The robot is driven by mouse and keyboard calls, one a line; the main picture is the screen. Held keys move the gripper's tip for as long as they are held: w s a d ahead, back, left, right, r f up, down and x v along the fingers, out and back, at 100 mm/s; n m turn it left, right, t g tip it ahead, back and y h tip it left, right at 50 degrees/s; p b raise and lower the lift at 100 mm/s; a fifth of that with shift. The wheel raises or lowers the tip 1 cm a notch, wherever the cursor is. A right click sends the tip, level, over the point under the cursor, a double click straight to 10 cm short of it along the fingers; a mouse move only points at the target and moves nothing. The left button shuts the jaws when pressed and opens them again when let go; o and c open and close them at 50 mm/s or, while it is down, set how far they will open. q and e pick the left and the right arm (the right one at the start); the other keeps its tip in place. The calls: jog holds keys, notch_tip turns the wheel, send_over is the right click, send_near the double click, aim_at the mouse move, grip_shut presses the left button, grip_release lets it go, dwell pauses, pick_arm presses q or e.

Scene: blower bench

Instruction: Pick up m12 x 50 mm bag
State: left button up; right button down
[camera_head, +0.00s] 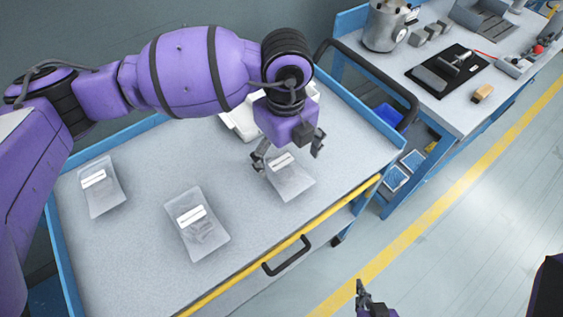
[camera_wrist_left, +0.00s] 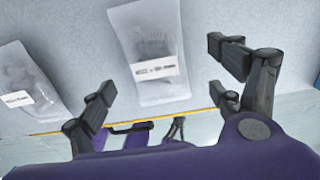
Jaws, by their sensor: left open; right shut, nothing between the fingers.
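Three clear plastic bags with white labels lie flat on the cart top. One bag (camera_head: 292,182) is at the right, one bag (camera_head: 196,226) in the middle, and one bag (camera_head: 102,190) at the left. The label print is too small to read, so I cannot tell which is the m12 x 50 mm bag. My left gripper (camera_head: 288,155) is open and empty above the right bag. In the left wrist view, a bag (camera_wrist_left: 150,45) shows between the spread fingers, and another bag (camera_wrist_left: 24,82) lies at the left. My right gripper (camera_head: 363,297) is shut and empty at the bottom edge.
The grey cart top (camera_head: 140,245) has blue rims and a yellow front edge with a black handle (camera_head: 287,257). A white object (camera_head: 240,122) is partly hidden behind my left arm. A workbench with a metal pot (camera_head: 384,27) and a black mat (camera_head: 425,77) stands at the upper right.

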aim_at(281, 162)
pick_arm(q)
jog(key=f, duration=0.5)
jog(key=shift+a, duration=0.4)
jog(key=c, duration=1.5)
jog(key=shift+w, duration=0.1)
jog(key=shift+c, duration=0.7)
pick_arm(e)
jog(key=shift+w+a+r, duration=0.15)
jog(key=shift+w+r, duration=0.2)
jog(key=shift+w, duration=0.3)
pick_arm(q)
jog(key=shift+r, duration=0.1)
